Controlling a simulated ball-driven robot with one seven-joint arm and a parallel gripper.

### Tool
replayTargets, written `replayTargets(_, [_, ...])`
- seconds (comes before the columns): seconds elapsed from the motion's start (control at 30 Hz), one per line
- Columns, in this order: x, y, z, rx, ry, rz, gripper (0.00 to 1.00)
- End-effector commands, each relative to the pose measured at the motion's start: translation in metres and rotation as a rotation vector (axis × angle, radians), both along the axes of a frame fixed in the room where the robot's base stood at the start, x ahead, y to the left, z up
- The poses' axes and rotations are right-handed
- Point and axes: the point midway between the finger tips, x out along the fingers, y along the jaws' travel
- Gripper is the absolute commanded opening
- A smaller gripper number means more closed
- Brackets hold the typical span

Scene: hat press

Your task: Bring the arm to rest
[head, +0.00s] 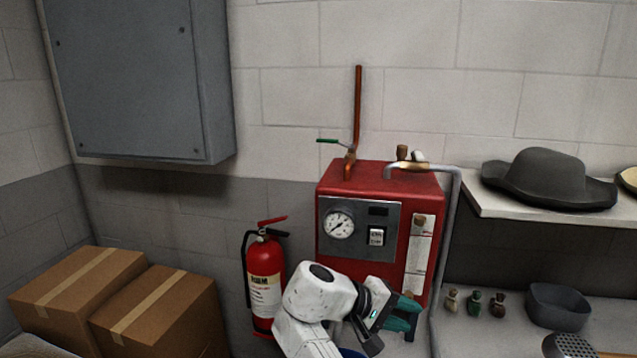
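My white arm (317,300) reaches up from the bottom of the head view, in front of the red boiler (333,179). My gripper (410,318) is at its end, pointing right, in front of the boiler's lower right part. Its two teal-and-dark fingers stand apart, and I see nothing held between them. The view does not show whether the gripper touches anything.
A grey pipe (458,220) runs down close to the right of my gripper. A fire extinguisher (265,280) stands left of the arm. Small bottles (474,303) and a grey bowl (558,305) stand at right, below a shelf (500,206) with a dark hat (548,180). Cardboard boxes (160,315) fill the lower left.

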Motion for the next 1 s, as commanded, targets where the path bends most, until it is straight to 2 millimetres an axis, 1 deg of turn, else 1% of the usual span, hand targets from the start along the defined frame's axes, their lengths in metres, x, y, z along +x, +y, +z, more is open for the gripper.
replayTargets(0.03, [-0.016,-0.009,-0.034,0.064,0.023,-0.003,0.36])
replayTargets(0.1, [-0.036,-0.017,-0.070,0.153,0.046,-0.009,0.36])
replayTargets(0.17, [-0.056,-0.026,-0.099,0.228,0.063,-0.018,0.36])
replayTargets(0.2, [-0.070,-0.031,-0.117,0.277,0.071,-0.026,0.36])
replayTargets(0.27, [-0.092,-0.038,-0.142,0.350,0.082,-0.038,0.36])
replayTargets(0.3, [-0.107,-0.044,-0.158,0.398,0.088,-0.050,0.36])
replayTargets(0.37, [-0.131,-0.051,-0.178,0.467,0.093,-0.066,0.36])
replayTargets(0.4, [-0.148,-0.056,-0.191,0.512,0.096,-0.080,0.36])
replayTargets(0.47, [-0.174,-0.063,-0.207,0.579,0.098,-0.101,0.36])
replayTargets(0.5, [-0.192,-0.067,-0.216,0.621,0.097,-0.114,0.36])
replayTargets(0.57, [-0.218,-0.074,-0.228,0.682,0.092,-0.137,0.36])
replayTargets(0.6, [-0.236,-0.079,-0.234,0.720,0.089,-0.152,0.36])
replayTargets(0.67, [-0.263,-0.085,-0.241,0.777,0.077,-0.174,0.36])
replayTargets(0.7, [-0.282,-0.089,-0.244,0.813,0.071,-0.190,0.36])
replayTargets(0.73, [-0.295,-0.092,-0.246,0.839,0.063,-0.202,0.36])
replayTargets(0.77, [-0.309,-0.094,-0.246,0.865,0.057,-0.213,0.36])
replayTargets(0.8, [-0.327,-0.097,-0.246,0.896,0.047,-0.227,0.36])
replayTargets(0.9, [-0.366,-0.104,-0.242,0.963,0.020,-0.258,0.36])
replayTargets(1.0, [-0.396,-0.108,-0.235,1.011,-0.004,-0.278,0.36])
